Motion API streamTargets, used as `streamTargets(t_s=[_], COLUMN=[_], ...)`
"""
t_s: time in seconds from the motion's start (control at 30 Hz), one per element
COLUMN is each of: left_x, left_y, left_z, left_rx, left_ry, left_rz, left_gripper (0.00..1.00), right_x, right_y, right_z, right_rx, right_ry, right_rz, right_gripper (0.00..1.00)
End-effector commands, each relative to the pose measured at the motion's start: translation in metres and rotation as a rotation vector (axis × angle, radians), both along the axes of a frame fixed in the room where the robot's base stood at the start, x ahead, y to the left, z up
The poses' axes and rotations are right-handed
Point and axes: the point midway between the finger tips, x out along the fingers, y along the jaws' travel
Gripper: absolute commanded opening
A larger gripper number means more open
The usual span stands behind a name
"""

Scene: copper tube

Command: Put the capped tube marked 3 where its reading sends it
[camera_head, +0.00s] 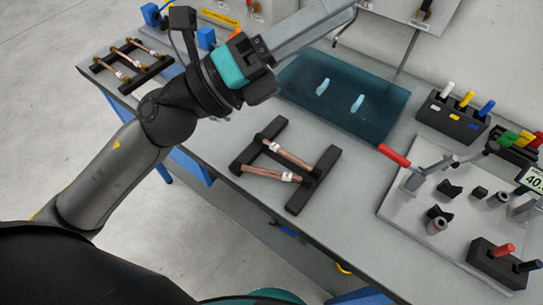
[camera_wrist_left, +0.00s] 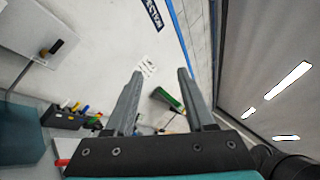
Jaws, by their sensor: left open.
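Two capped copper tubes lie across a black rack in the middle of the bench in the head view: the far tube (camera_head: 289,157) and the near tube (camera_head: 265,173). Each has a white label too small to read, so I cannot tell which is marked 3. The black rack (camera_head: 324,166) stands apart from my gripper. My left gripper (camera_head: 345,12) is above the back of the bench, over the blue mat's far side. In the left wrist view its two fingers (camera_wrist_left: 160,74) are apart with nothing between them, facing the wall. My right gripper is not in view.
A test station (camera_head: 400,210) with a red lever (camera_head: 394,155) and a partly cut-off display (camera_head: 535,180) stands at right. A holder (camera_head: 449,120) with coloured handles is behind it. Another rack (camera_head: 150,78) holds several tubes at left. The blue mat (camera_head: 385,100) bears two pale pieces.

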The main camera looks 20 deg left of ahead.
Motion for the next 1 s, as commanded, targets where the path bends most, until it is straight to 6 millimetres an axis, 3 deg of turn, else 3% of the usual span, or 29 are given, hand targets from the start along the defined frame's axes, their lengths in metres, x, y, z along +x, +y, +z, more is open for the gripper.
streamTargets(t_s=[0.1,0.27,0.37,0.5,0.7,0.83,1.0], left_x=[-0.029,-0.051,-0.053,-0.046,-0.033,-0.030,-0.026], left_y=[-0.029,-0.035,-0.016,0.031,0.092,0.109,0.101], left_z=[-0.024,-0.083,-0.125,-0.169,-0.194,-0.201,-0.224], left_rx=[0.322,0.772,1.063,1.432,1.771,1.853,1.861], left_ry=[-0.209,-0.430,-0.526,-0.592,-0.587,-0.573,-0.569], left_rz=[-0.127,-0.282,-0.369,-0.469,-0.553,-0.576,-0.584], left_gripper=[0.55,0.55,0.55,0.55,0.55,0.55,0.55], right_x=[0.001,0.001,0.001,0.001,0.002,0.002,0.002], right_y=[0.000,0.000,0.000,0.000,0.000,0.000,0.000], right_z=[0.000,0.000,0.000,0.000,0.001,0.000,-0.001], right_rx=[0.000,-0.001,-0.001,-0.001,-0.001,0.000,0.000], right_ry=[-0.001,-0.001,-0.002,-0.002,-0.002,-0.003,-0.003], right_rz=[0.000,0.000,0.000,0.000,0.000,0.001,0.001], right_gripper=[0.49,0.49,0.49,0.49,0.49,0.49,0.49])
